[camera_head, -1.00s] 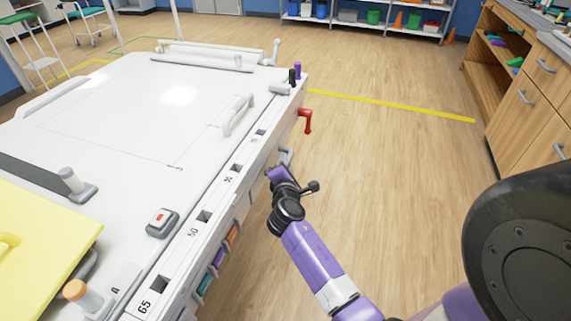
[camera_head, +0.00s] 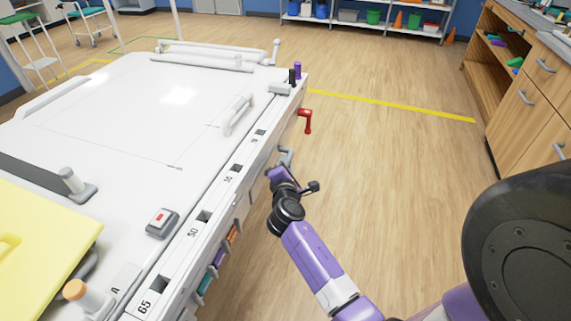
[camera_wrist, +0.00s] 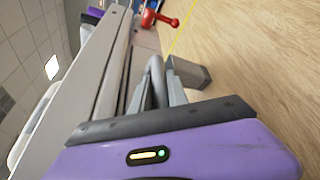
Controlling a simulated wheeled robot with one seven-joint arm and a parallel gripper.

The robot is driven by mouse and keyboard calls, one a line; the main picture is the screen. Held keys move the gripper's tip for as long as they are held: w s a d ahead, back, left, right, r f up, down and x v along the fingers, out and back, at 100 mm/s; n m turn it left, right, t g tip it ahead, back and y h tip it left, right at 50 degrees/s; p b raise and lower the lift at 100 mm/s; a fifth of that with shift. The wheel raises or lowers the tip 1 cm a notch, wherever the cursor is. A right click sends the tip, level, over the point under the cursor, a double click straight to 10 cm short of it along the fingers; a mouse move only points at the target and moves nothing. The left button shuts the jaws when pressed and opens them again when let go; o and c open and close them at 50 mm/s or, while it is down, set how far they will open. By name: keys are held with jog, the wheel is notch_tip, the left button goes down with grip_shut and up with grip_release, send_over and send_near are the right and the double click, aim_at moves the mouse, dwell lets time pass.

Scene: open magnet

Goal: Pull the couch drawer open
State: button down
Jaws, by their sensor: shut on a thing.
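The white couch (camera_head: 150,105) fills the left of the head view. A grey handle (camera_head: 287,154) sticks out from its long right side, just beyond my wrist. My gripper (camera_wrist: 160,88) is shut on the grey handle, which shows between and beyond the fingers in the wrist view (camera_wrist: 157,70). The fingertips are hidden behind my wrist in the head view. I cannot make out a gap around the drawer front.
A red crank handle (camera_head: 306,120) sticks out farther along the couch side. Open wooden floor lies to the right. A wooden cabinet (camera_head: 535,105) stands at the far right. Shelves with bins (camera_head: 365,22) stand at the back.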

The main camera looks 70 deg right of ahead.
jog(key=s+d+p, duration=0.1)
jog(key=s+p, duration=0.5)
jog(key=s, duration=1.4)
jog(key=shift+d, duration=0.25)
jog(key=c, duration=1.3)
grip_release()
jog(key=b+v, duration=0.1)
jog(key=v, duration=0.6)
jog(key=shift+a+b, duration=0.35)
jog(key=shift+b, duration=0.05)
jog(key=shift+s, duration=0.2)
